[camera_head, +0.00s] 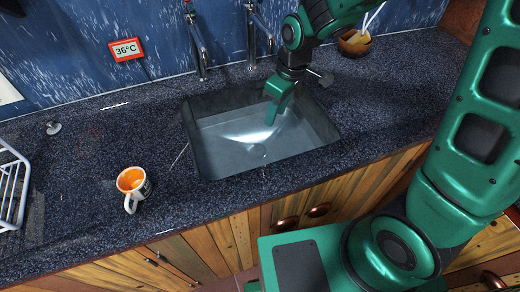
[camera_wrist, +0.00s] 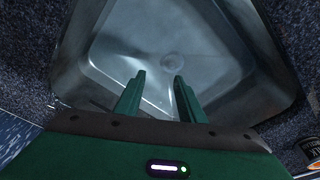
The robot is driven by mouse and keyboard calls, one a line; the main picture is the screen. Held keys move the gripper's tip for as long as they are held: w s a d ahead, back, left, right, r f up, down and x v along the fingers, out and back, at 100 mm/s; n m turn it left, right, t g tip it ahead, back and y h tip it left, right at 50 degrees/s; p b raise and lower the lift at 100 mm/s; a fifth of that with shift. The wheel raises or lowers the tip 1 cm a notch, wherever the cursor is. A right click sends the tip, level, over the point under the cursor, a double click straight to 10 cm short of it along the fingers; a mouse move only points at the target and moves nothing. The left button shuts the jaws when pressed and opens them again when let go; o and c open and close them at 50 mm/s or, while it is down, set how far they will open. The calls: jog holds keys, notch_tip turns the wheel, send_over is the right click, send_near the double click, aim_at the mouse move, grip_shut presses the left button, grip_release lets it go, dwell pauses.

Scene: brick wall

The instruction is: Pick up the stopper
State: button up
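A small pale metallic piece (camera_head: 54,128), which looks like the stopper, lies on the dark counter at the far left in the head view. It is not seen in the wrist view. My gripper (camera_head: 272,112) points down over the sink (camera_head: 205,160), far to the right of that piece. In the wrist view my gripper (camera_wrist: 159,76) has its two green fingers apart with nothing between them. A round drain (camera_wrist: 171,60) shows on the sink floor beyond the fingertips.
An orange-lined mug (camera_head: 133,186) stands left of the sink. A white wire rack (camera_head: 12,190) is at the left edge. Two taps (camera_head: 198,45) rise behind the sink. A bowl (camera_head: 354,42) with utensils stands at the back right. Counter between rack and sink is mostly clear.

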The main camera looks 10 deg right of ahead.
aim_at(256, 147)
jog(key=shift+w+a+f+n+g, duration=0.1)
jog(key=shift+w+a+f+n, duration=0.2)
jog(key=shift+a+f, duration=1.4)
jog(key=shift+w+a+f+n+g, duration=0.1)
jog(key=shift+f+n, duration=0.35)
jog(key=shift+f, duration=2.75)
jog(key=shift+w+a+f+n+g, duration=0.1)
jog(key=shift+w+a+f+n, duration=0.2)
jog(key=shift+a+f, duration=1.4)
jog(key=shift+s+d+f, duration=0.1)
jog(key=shift+d+f, duration=0.65)
jog(key=shift+d, duration=0.05)
grip_shut()
